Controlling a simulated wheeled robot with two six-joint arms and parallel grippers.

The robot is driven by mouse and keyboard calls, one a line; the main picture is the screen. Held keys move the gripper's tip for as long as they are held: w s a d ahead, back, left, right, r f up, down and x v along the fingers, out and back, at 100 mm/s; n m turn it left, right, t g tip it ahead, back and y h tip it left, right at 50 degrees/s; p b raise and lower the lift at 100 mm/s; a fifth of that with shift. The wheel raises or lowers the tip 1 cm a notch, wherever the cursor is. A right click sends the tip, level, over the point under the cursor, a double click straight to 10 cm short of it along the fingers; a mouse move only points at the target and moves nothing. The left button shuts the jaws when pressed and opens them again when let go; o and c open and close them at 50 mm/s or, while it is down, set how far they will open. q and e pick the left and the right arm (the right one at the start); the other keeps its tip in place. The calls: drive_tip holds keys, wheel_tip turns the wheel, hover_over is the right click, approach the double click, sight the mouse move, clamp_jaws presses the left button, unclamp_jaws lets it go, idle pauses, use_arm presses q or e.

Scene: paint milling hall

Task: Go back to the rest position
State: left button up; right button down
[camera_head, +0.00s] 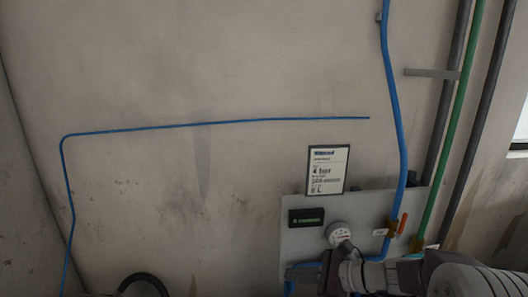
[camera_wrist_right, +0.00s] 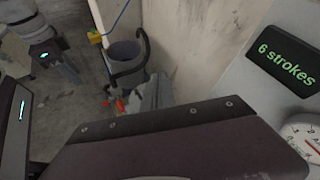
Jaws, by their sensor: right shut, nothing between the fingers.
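My right gripper (camera_head: 328,274) is low in the head view, in front of the lower part of the grey wall panel (camera_head: 297,237). It is shut and empty; its fingertips are hard to make out there. In the right wrist view its dark purple body fills the bottom. My left gripper (camera_wrist_right: 66,65) seems to be the dark part with a small light at the upper left of that view; its jaws are too small to judge. It does not show in the head view.
The panel carries a round gauge (camera_head: 339,233), a dark display (camera_head: 306,218) reading "6 strokes" and an orange-handled valve (camera_head: 402,224). A "4 bar" sign (camera_head: 327,170) hangs above. Blue, green and grey pipes run up the right. A grey bucket (camera_wrist_right: 124,58) with a black hose stands on the floor.

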drive_tip(key=s+a+f+n+g+h, duration=0.1)
drive_tip(key=s+f+n+g+h, duration=0.2)
drive_tip(key=s, duration=0.4)
drive_tip(key=s+a+f+n+g+h, duration=0.1)
drive_tip(key=s+f+n+g, duration=0.2)
drive_tip(key=s+f+n, duration=0.3)
drive_tip(key=s+d+f+n+h, duration=0.1)
drive_tip(key=d+f+n+h, duration=0.2)
drive_tip(key=d+n, duration=0.2)
drive_tip(key=s+d+f+n+t+h, duration=0.1)
drive_tip(key=s+d+f+n+h, duration=0.1)
drive_tip(key=d+n, duration=0.4)
drive_tip(key=shift+s+d+f+h, duration=0.25)
drive_tip(key=shift+d+f+h, duration=0.3)
drive_tip(key=shift+h, duration=0.45)
